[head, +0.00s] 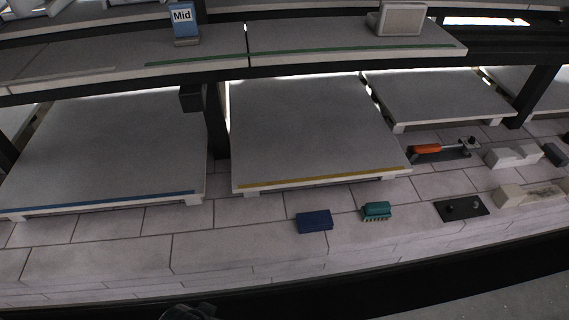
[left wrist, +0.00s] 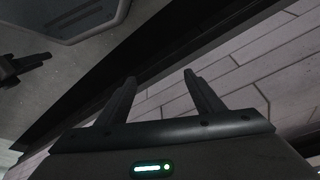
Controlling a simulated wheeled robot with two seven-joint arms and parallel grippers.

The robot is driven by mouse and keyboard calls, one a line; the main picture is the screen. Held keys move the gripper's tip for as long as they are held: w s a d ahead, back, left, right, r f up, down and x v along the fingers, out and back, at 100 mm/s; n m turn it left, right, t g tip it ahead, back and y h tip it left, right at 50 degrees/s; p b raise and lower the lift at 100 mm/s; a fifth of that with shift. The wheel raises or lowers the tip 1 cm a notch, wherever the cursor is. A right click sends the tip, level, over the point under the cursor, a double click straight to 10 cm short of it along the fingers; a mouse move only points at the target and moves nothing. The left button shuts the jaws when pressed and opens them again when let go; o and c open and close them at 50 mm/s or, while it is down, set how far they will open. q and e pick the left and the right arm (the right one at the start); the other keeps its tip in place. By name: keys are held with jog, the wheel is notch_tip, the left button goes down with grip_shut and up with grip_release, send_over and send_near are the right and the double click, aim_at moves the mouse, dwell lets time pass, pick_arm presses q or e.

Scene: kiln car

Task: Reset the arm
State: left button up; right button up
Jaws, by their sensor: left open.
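My left gripper (left wrist: 162,88) shows in the left wrist view with its two dark fingers spread apart and nothing between them. Beyond the fingers are a dark edge and pale brickwork. In the head view a small dark part of mine shows at the bottom edge, left of centre; I cannot tell its jaws there. No object is near the fingers. My right gripper cannot be made out in either view.
A blue block (head: 314,221), a teal brush-like block (head: 376,211) and a dark plate (head: 461,208) lie on the pale brick deck (head: 110,258). Grey shelves (head: 310,120) stand behind; a "Mid" sign (head: 184,22) stands above.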

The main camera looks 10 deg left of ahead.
pick_arm(q)
notch_tip(320, 180, down, 25)
jog(key=s+d+t+p, duration=0.1)
jog(key=d, duration=0.1)
jog(key=shift+d+h+p, duration=0.25)
jog(key=shift+h+p, duration=0.05)
jog(key=shift+h, duration=0.1)
pick_arm(e)
jog(key=shift+w+a+r+t, duration=0.3)
jog(key=shift+w+a, duration=0.15)
jog(key=shift+a, duration=0.1)
jog(key=shift+w+a+r+t, duration=0.25)
jog(key=shift+w+a+t, duration=0.05)
jog(key=shift+w+a, duration=0.2)
pick_arm(q)
jog(key=shift+f, duration=0.1)
